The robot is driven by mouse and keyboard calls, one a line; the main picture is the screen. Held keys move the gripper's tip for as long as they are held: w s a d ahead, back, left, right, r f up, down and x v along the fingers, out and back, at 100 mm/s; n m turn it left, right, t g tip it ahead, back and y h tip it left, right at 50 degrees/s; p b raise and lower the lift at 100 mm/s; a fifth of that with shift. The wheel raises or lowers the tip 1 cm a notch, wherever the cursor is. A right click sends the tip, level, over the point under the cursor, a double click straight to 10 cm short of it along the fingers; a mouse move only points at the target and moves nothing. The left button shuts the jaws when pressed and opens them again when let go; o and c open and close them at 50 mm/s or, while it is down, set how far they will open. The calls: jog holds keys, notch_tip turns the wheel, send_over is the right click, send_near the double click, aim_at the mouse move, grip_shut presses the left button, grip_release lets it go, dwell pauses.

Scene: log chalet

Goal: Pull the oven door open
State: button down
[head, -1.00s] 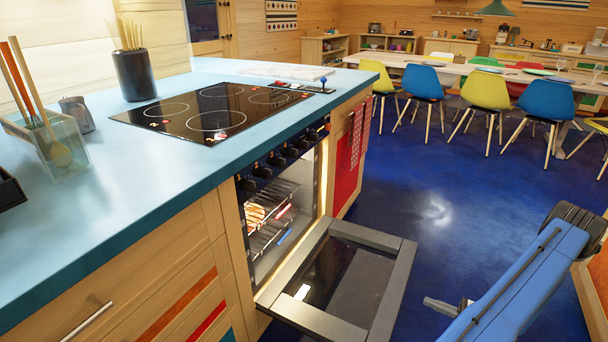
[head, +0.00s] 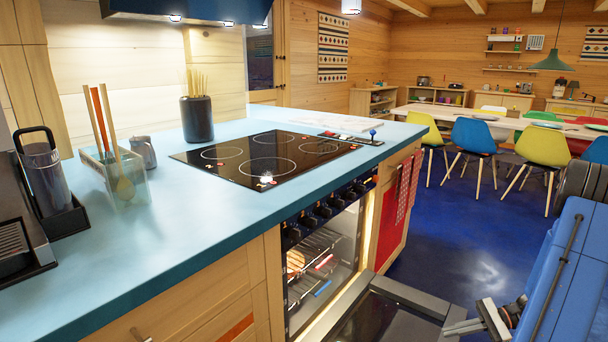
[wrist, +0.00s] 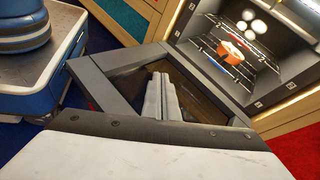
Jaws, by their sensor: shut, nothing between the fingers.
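The oven door (head: 405,292) hangs folded down, roughly flat, in front of the lit oven (head: 325,262). Its dark frame and glass also show in the wrist view (wrist: 95,80), and its lower part is cut off in the head view. My gripper (head: 447,329) is shut and empty at the right side of the door in the head view. In the wrist view its closed fingers (wrist: 160,78) point toward the oven and appear over the door's glass. I cannot tell whether they touch the door. Inside the oven, an orange dish (wrist: 233,53) sits on a wire rack.
The blue counter (head: 190,215) holds a black cooktop (head: 275,160), a utensil box (head: 115,180) and a dark pot (head: 197,118). Red cloths (head: 405,185) hang right of the oven. Chairs (head: 475,137) stand around a far table. The blue floor (head: 455,230) between is clear.

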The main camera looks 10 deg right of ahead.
jog(key=s+a+r+n+g+h, duration=0.3)
jog(key=a+r+n+g+h, duration=0.35)
jog(key=a+r, duration=1.15)
jog(key=s+a+r+n+t+h, duration=0.6)
jog(key=s+a+r+n, duration=0.4)
jog(key=s, duration=0.3)
jog(key=shift+a+r+n+t, duration=0.2)
jog(key=shift+r+n+t, duration=0.05)
jog(key=shift+n+t, duration=0.4)
jog(key=c, duration=1.8)
grip_release()
jog(key=shift+s+r+h, duration=0.1)
jog(key=shift+s+h, duration=0.15)
